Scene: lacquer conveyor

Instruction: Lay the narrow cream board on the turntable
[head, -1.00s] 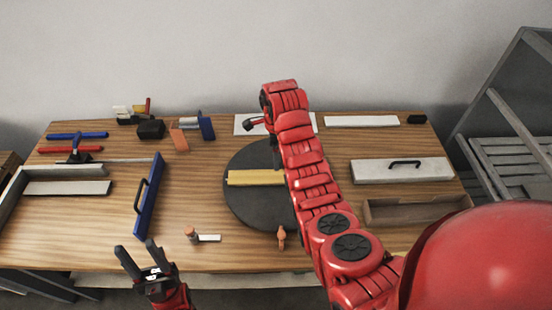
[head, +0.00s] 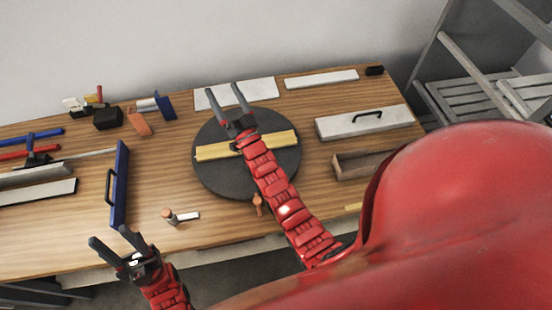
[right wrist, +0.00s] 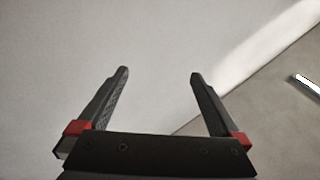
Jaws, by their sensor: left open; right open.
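The narrow cream board (head: 278,140), yellowish in this light, lies across the dark round turntable (head: 222,178) in the head view. My right forearm crosses in front of it and hides part of its middle. My right gripper (head: 225,92) is open, its fingers over the turntable's far edge and the white sheet, apart from the board. The right wrist view shows its spread fingers (right wrist: 158,85) with nothing between them, against pale plain surfaces. My left gripper (head: 109,237) is open and empty near the table's front left edge.
A white sheet (head: 262,92) and a white strip (head: 322,79) lie at the back. A pale handled block (head: 345,125) and a wooden box (head: 345,172) stand right. A blue handled bar (head: 122,165) stands left. A small orange item (head: 257,200) is at the turntable's front edge.

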